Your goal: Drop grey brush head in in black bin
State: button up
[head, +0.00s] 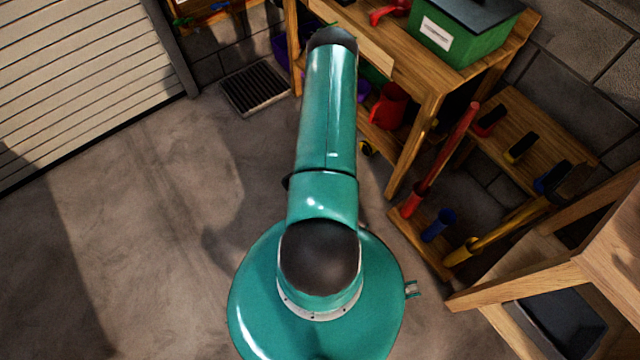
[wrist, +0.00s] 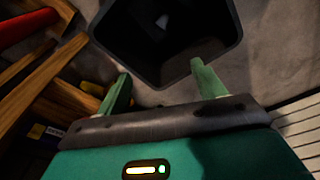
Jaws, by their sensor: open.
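The black bin (wrist: 225,25) is at the top middle of the wrist view, its open mouth facing the camera. A small pale grey piece (wrist: 162,21) shows inside it; it may be the grey brush head, but it is too small and dark to be sure. My gripper (wrist: 158,84) is open, with its two green fingers wide apart at the near side of the bin. Nothing shows between the fingers. In the head view my arm hides the gripper, and I cannot make out this bin there.
A wooden workbench (head: 436,92) with a green box (head: 465,35) stands upper right in the head view. A rack with red and yellow handles (head: 425,245) and a wooden table (head: 610,245) are on the right. Open concrete floor (head: 130,230) lies left, before a roller shutter (head: 75,75).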

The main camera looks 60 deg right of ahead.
jog(key=shift+s+a+r, duration=0.1)
jog(key=shift+a+r, duration=0.05)
jog(key=shift+r, duration=0.95)
jog(key=shift+s+a+r, duration=0.1)
jog(key=shift+r, duration=1)
jog(key=w+r+n, duration=0.1)
jog(key=w+r, duration=0.6)
jog(key=r, duration=0.3)
jog(key=w+r+n, duration=0.2)
jog(key=w+r, duration=0.5)
jog(key=r, duration=0.3)
jog(key=w+a+r+n+t+h, duration=0.1)
jog(key=w+a+r, duration=0.4)
jog(key=r, duration=0.4)
jog(key=w+a+r+n+t, duration=0.1)
jog(key=w+a+r, duration=0.1)
jog(key=a+r, duration=0.55)
jog(key=s+a+r+n+t, duration=0.1)
jog(key=a+r+n, duration=0.2)
jog(key=a+r, duration=1.35)
jog(key=s+a+r+n+t+y, duration=0.1)
jog(key=s+a+r+n+y, duration=0.1)
jog(key=s+a+r, duration=0.6)
jog(key=s+a, duration=0.4)
jog(key=shift+a+r+n+t, duration=0.15)
jog(key=shift+n+t, duration=0.25)
